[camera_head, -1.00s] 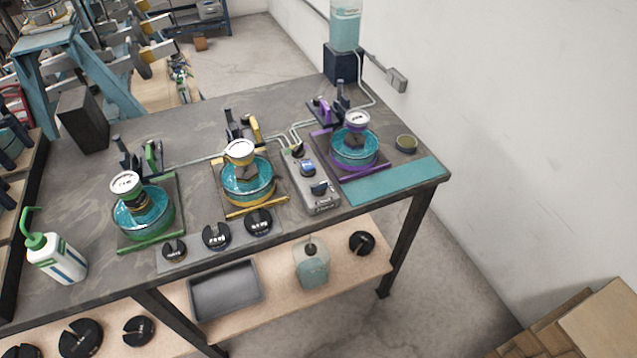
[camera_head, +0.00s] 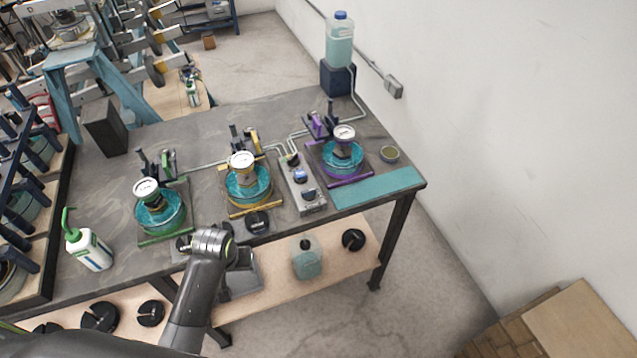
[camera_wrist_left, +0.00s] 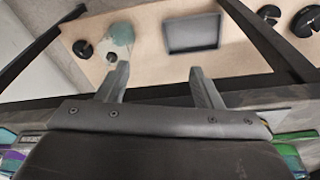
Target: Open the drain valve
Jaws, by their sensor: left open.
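A grey manifold block (camera_head: 302,188) stands on the table between the yellow and purple stations, with a blue-faced part (camera_head: 300,175) and dark knobs or handles (camera_head: 308,195). Which of them is the drain valve cannot be told. Thin pipes run from the block to the stations. My left gripper (camera_head: 238,262) is at the table's front edge, left of and nearer than the block, partly hidden by my wrist. In the left wrist view its two fingers (camera_wrist_left: 158,88) are apart, with nothing between them, above the lower shelf. My right gripper is not in view.
Green (camera_head: 160,212), yellow (camera_head: 248,188) and purple (camera_head: 342,158) stations hold water basins with gauges. A squeeze bottle (camera_head: 88,248) stands left. A teal mat (camera_head: 378,188) lies right of the block. A tray (camera_wrist_left: 192,33) and a jug (camera_head: 306,258) are on the lower shelf.

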